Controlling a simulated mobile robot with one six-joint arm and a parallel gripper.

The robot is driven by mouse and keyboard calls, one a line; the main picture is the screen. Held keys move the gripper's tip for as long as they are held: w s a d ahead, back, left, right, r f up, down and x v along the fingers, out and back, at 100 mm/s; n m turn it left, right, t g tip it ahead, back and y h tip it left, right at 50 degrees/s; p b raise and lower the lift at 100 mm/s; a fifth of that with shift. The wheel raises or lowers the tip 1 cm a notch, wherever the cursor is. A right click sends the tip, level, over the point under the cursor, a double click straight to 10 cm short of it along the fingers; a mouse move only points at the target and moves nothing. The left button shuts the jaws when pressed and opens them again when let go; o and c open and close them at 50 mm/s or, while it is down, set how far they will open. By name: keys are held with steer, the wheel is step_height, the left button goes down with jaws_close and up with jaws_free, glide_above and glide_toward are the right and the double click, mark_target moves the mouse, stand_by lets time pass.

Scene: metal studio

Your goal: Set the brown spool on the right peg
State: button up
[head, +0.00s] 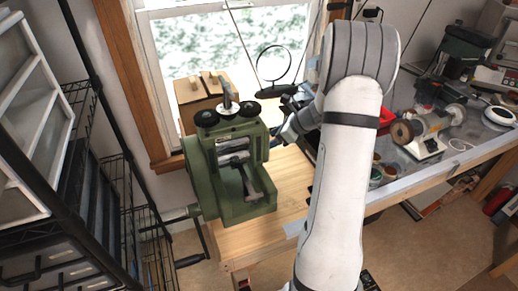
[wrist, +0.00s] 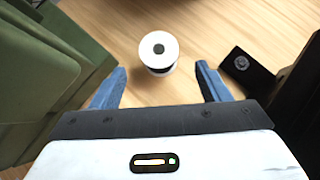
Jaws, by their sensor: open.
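My gripper (wrist: 160,68) is open in the wrist view, its two blue fingers apart with nothing between them. A spool (wrist: 158,50) stands upright on the wooden table just beyond the fingertips, roughly centred between them. Its round flanges look white, with a dark hole in the top one; I see no clear brown on it. In the head view my gripper (head: 283,138) is partly hidden behind my arm, right of the green machine, and the spool cannot be made out. I cannot identify the right peg in either view.
The green machine (head: 235,170) stands close on the left, also in the wrist view (wrist: 38,65). A black block (wrist: 247,72) with a round metal fitting is close on the right. Bare wooden tabletop (head: 285,185) lies in front. A bench grinder (head: 430,125) stands farther right.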

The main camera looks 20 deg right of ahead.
steer(key=x, duration=0.2)
steer(key=p+x, duration=0.1)
steer(key=x, duration=0.2)
steer(key=shift+w+a+r, duration=0.1)
steer(key=shift+w+a, duration=0.25)
steer(key=shift+a, duration=0.05)
steer(key=shift+w+a+f, duration=0.15)
steer(key=shift+f, duration=0.1)
steer(key=c, duration=1.1)
